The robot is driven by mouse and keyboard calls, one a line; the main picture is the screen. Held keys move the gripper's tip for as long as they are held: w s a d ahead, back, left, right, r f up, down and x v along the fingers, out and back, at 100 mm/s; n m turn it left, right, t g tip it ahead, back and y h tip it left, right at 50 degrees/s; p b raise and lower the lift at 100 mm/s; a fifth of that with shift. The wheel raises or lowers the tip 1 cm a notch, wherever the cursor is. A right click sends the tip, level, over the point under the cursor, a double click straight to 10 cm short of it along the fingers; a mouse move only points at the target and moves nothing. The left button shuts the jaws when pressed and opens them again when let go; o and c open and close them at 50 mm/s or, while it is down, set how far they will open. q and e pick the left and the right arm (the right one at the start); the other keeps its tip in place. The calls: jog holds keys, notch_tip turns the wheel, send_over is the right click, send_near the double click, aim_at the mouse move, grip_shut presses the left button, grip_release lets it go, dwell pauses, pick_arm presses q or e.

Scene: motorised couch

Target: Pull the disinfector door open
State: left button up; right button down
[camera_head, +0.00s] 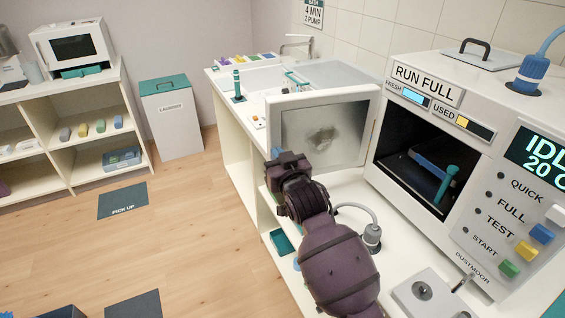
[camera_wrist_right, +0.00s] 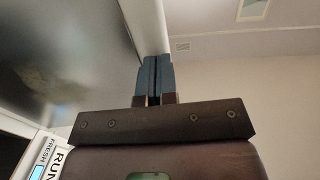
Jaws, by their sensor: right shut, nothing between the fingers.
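The disinfector (camera_head: 420,85) stands on the counter at the right, with "RUN FULL" on its front. Its door (camera_head: 350,128) is swung wide open to the left, and the dark chamber (camera_head: 405,172) shows. A blue tray-like part and a teal-handled item (camera_head: 446,185) are inside. My right gripper (camera_head: 277,156) is at the outer edge of the door, shut with nothing in it. In the right wrist view the shut fingers (camera_wrist_right: 155,80) are close to the door's pale edge (camera_wrist_right: 145,25); whether they touch is unclear. My left gripper is not seen.
A sink (camera_head: 320,78) lies behind the door. A grey hose fitting (camera_head: 371,235) and a metal plate (camera_head: 430,295) are on the counter in front of the disinfector. A laundry bin (camera_head: 170,125) and shelves (camera_head: 85,125) stand at the left. The floor between is mostly clear.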

jog(key=shift+w+a, duration=0.2)
jog(key=shift+w, duration=0.35)
dwell(0.4)
